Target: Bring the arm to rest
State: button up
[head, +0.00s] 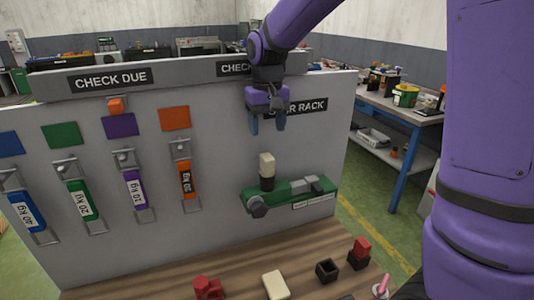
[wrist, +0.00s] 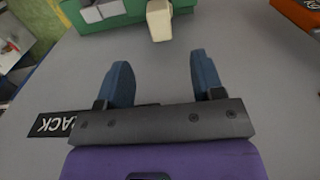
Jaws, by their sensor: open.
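My gripper (head: 268,124) is open and empty. It points down in front of the grey upright panel (head: 215,200), beside a black rack sign that it partly hides. In the wrist view its two blue fingers (wrist: 162,82) stand wide apart with nothing between them. Below it in the head view is a green device (head: 290,192) on the panel, with a cream block (head: 267,160) standing on a dark holder at its left end. The fingertips are apart from the cream block. My purple arm comes down from the top right.
Blue, green, purple and orange labelled tools (head: 186,180) hang at the left of the panel. The wooden bench (head: 190,270) below holds a red part (head: 208,288), a cream block (head: 276,285), an empty black holder (head: 327,271) and a red block (head: 361,246). A blue-framed table (head: 405,120) stands behind right.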

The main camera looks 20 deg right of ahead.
jog(key=shift+s+r, duration=0.1)
jog(key=shift+s+d+r, duration=0.15)
jog(key=shift+s+r, duration=0.1)
jog(key=s+d+r+t, duration=0.1)
jog(key=s+d+r, duration=0.1)
jog(key=s, duration=0.6)
jog(key=s+d+r+t, duration=0.2)
jog(key=s, duration=0.7)
jog(key=s+d+r+t, duration=0.2)
jog(key=s+r, duration=0.1)
jog(key=s, duration=0.6)
jog(key=shift+s+d, duration=0.2)
jog(key=shift+d, duration=0.1)
jog(key=shift+o, duration=0.5)
